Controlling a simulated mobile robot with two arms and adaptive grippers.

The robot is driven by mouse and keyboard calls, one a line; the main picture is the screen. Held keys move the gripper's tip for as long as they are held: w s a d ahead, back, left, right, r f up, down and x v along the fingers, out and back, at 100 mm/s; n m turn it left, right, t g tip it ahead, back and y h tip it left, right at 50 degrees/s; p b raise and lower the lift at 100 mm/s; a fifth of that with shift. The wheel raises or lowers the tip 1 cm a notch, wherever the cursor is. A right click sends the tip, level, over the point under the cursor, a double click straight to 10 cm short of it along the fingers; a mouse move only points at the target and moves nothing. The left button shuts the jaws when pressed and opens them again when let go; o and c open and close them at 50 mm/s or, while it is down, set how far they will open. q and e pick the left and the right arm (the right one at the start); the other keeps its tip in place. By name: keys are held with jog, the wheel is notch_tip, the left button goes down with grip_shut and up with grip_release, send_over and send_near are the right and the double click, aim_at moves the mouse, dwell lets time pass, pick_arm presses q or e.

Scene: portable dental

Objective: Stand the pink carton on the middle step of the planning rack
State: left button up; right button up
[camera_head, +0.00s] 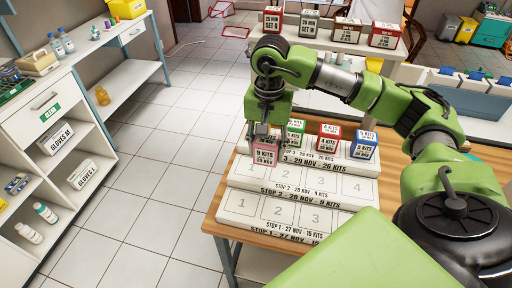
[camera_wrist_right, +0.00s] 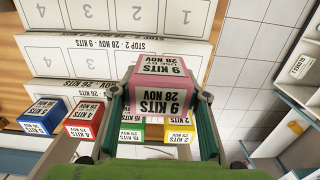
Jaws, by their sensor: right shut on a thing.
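The pink carton (camera_head: 265,154), labelled 9 kits 28 Nov, is held upright in my right gripper (camera_head: 266,136). In the wrist view the two fingers (camera_wrist_right: 161,101) are closed on the sides of the pink carton (camera_wrist_right: 158,97). The white planning rack (camera_head: 300,187) has three numbered steps: stop 1 in front, stop 2 in the middle, stop 3 at the top. The carton is over the rack's left end, apparently above the surface; its exact height is unclear. The middle step (camera_head: 318,182) is bare in the head view. My left gripper is not in view.
On the top step stand green (camera_head: 296,128), red (camera_head: 328,138) and blue (camera_head: 364,145) cartons. A yellow carton (camera_wrist_right: 179,131) shows beyond the pink one in the wrist view. The rack stands on a wooden table (camera_head: 218,205). Several more cartons stand on a back shelf (camera_head: 336,45).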

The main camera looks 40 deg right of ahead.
jog(key=w+f+p, duration=0.1)
jog(key=w+f, duration=0.2)
jog(key=w+f+p, duration=0.1)
jog(key=w+f, duration=0.2)
jog(key=shift+w+a+f, duration=0.15)
jog(key=shift+w+f, duration=0.05)
jog(key=shift+w, duration=0.05)
notch_tip(320, 180, down, 3)
jog(key=shift+w+r+p, duration=0.1)
jog(key=shift+p, duration=0.9)
jog(key=shift+f, duration=0.25)
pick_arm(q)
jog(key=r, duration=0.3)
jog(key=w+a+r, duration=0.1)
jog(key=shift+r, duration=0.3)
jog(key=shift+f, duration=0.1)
pick_arm(e)
jog(key=shift+f, duration=0.1)
jog(key=shift+f+b, duration=0.15)
jog(key=shift+b, duration=0.2)
jog(key=o, duration=1.1)
jog(key=shift+r, duration=0.2)
